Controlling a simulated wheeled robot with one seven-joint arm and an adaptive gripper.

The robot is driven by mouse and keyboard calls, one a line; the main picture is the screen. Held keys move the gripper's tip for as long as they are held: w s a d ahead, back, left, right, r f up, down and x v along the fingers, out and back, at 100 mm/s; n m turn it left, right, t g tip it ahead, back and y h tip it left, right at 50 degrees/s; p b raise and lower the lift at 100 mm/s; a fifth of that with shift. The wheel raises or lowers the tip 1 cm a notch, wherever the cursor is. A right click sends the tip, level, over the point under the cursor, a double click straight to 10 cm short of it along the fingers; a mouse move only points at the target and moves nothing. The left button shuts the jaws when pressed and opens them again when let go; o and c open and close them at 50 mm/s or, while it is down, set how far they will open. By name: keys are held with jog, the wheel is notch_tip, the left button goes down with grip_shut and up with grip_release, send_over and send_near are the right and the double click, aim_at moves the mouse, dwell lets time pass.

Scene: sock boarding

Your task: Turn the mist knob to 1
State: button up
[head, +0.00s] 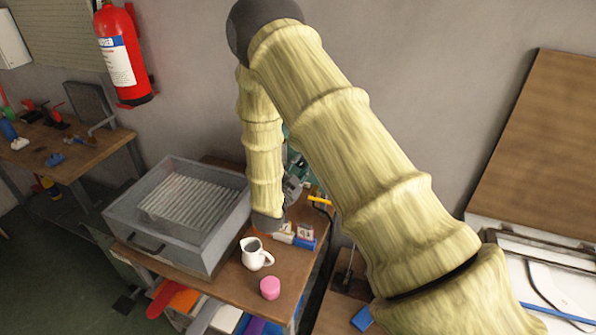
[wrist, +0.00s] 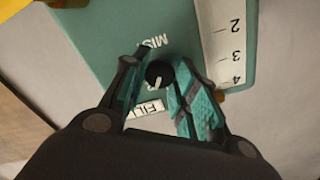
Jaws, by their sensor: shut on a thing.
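The mist knob (wrist: 158,74) is a small round black knob with a white mark, on a teal panel (wrist: 105,45) in the wrist view. The white mark lies toward the lower side of the knob in the picture. A partly covered "MIS…" label shows just above it. My gripper (wrist: 163,72) has its teal-padded fingers on both sides of the knob and is shut on it. In the head view my arm hides most of the teal machine (head: 291,153), and the knob cannot be made out there.
A white strip (wrist: 213,45) numbered 2, 3, 4 runs beside the knob. A partly hidden white label (wrist: 146,108) sits below it. On the bench stand a grey metal box (head: 185,250), a white jug (head: 255,258), a pink cylinder (head: 270,288) and small blue-based blocks (head: 305,243).

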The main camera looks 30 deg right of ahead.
jog(key=shift+f+n+b, duration=0.1)
jog(key=shift+n+b, duration=1.55)
jog(key=shift+n, duration=1.85)
jog(key=o, duration=1)
jog(key=v, duration=1.2)
jog(key=shift+a, duration=0.1)
